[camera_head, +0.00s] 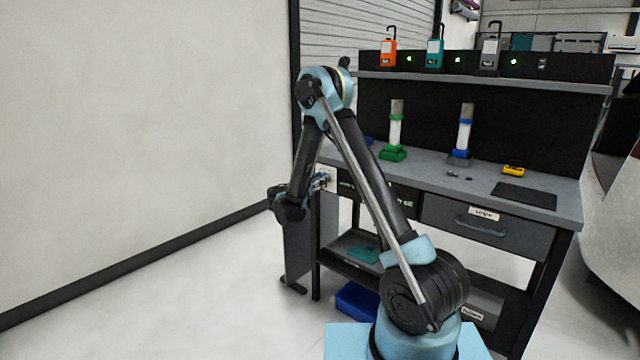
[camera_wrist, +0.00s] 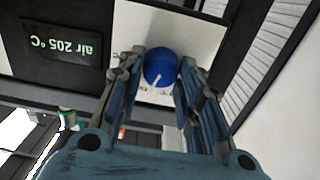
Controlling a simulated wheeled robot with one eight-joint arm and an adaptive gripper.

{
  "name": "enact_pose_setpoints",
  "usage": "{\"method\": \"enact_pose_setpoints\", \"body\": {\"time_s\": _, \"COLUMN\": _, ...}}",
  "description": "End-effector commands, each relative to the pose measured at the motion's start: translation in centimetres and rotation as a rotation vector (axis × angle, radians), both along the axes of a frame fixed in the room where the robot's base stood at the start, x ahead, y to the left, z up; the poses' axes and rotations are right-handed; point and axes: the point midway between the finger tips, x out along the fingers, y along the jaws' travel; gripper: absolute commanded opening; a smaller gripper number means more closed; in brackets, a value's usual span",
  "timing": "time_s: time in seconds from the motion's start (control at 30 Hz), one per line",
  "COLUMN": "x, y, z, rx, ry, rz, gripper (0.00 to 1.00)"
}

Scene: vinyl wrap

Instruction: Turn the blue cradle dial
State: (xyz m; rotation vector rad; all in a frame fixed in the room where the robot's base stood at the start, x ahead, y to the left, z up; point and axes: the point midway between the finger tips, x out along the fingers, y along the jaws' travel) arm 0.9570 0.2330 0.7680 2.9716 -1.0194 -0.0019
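The blue dial (camera_wrist: 160,67) is round with a white pointer line that slants toward its lower left in the wrist view. It sits on a white panel (camera_wrist: 190,38). My gripper (camera_wrist: 161,62) has one finger on each side of the dial, and the dial fills the gap, so the fingers look closed on its edges. In the head view my gripper (camera_head: 321,181) is at the white plate at the bench's left end, and the dial itself is hidden. A blue cradle (camera_head: 460,158) stands on the bench and holds a white roll (camera_head: 464,135).
A dark display (camera_wrist: 62,44) reads "air 205 °C". A green cradle (camera_head: 393,153), a yellow tool (camera_head: 513,170) and a dark mat (camera_head: 525,195) are on the bench (camera_head: 425,175). A blue bin (camera_head: 357,299) is below. The floor left of the bench is clear.

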Motion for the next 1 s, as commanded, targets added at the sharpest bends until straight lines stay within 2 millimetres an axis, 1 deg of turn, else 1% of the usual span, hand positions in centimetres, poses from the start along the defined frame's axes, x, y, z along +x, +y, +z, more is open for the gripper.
{"method": "enact_pose_setpoints", "body": {"time_s": 0.27, "x": 0.08, "y": 0.07, "z": 0.02, "rx": -0.02, "ry": 0.015, "rz": 0.001, "gripper": 0.09}}
{"method": "enact_pose_setpoints", "body": {"time_s": 0.47, "x": 0.12, "y": 0.12, "z": 0.02, "rx": -0.089, "ry": 0.068, "rz": 0.002, "gripper": 0.09}}
{"method": "enact_pose_setpoints", "body": {"time_s": 0.67, "x": 0.18, "y": 0.2, "z": 0.02, "rx": -0.214, "ry": 0.165, "rz": 0.002, "gripper": 0.09}}
{"method": "enact_pose_setpoints", "body": {"time_s": 1.0, "x": 0.3, "y": 0.37, "z": -0.04, "rx": -0.469, "ry": 0.362, "rz": 0.004, "gripper": 0.09}}
